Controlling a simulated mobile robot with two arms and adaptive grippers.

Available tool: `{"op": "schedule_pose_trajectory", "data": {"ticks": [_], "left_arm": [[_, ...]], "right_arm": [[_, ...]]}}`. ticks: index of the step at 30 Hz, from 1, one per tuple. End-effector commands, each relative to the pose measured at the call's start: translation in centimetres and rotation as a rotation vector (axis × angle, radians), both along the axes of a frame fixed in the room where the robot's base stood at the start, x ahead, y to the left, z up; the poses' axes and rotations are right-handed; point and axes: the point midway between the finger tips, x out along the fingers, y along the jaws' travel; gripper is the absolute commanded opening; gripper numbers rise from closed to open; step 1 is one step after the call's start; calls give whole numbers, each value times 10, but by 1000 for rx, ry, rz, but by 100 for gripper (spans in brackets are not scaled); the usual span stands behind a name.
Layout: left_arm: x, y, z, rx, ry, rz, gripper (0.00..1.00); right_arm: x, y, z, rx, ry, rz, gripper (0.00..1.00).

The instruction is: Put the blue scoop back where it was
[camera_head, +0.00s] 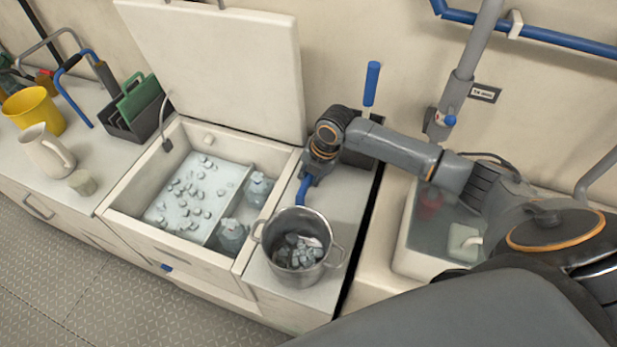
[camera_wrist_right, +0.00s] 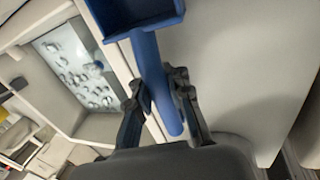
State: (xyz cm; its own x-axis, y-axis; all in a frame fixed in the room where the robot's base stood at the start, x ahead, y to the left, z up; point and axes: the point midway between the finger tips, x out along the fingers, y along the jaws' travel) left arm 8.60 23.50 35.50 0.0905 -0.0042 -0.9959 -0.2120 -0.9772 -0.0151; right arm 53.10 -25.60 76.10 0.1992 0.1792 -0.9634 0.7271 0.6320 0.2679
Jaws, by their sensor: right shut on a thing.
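My right gripper (camera_head: 308,172) is shut on the blue scoop (camera_head: 303,190), above the counter just behind the steel pot. In the right wrist view the gripper (camera_wrist_right: 158,98) has its fingers on either side of the scoop's handle, and the scoop's square blue head (camera_wrist_right: 140,14) shows at the top edge. In the head view only a short blue part shows below the gripper. The steel pot (camera_head: 291,228) holds several pale ice-like pieces. The open ice chest (camera_head: 123,208) holds loose ice and clear bottles behind a divider. My left gripper is not in view.
The chest's raised lid (camera_head: 225,65) stands behind it. A dark holder (camera_head: 362,150) with a blue-handled tool (camera_head: 372,83) is behind my right arm. A sink (camera_head: 405,245) lies to the right. A white pitcher (camera_head: 45,150) and yellow bucket (camera_head: 35,109) stand left.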

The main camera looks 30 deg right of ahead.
Motion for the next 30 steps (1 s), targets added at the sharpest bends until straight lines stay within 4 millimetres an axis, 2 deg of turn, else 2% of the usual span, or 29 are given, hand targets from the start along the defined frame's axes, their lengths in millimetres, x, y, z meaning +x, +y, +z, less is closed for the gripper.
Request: {"op": "schedule_pose_trajectory", "data": {"ticks": [4, 5, 9, 20, 23, 30], "left_arm": [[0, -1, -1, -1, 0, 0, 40], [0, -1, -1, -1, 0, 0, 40], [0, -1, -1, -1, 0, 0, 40], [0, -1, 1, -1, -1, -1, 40], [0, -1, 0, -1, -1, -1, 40], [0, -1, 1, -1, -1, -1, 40]], "right_arm": [[0, 0, -4, 0, 0, 0, 0], [0, 0, -4, 0, 0, 0, 17], [0, 0, -3, 0, 0, 0, 42], [0, 0, 2, 0, -1, 0, 42], [-1, -3, 13, 0, -4, 0, 42], [-12, -12, 63, -3, -5, 1, 42]]}}
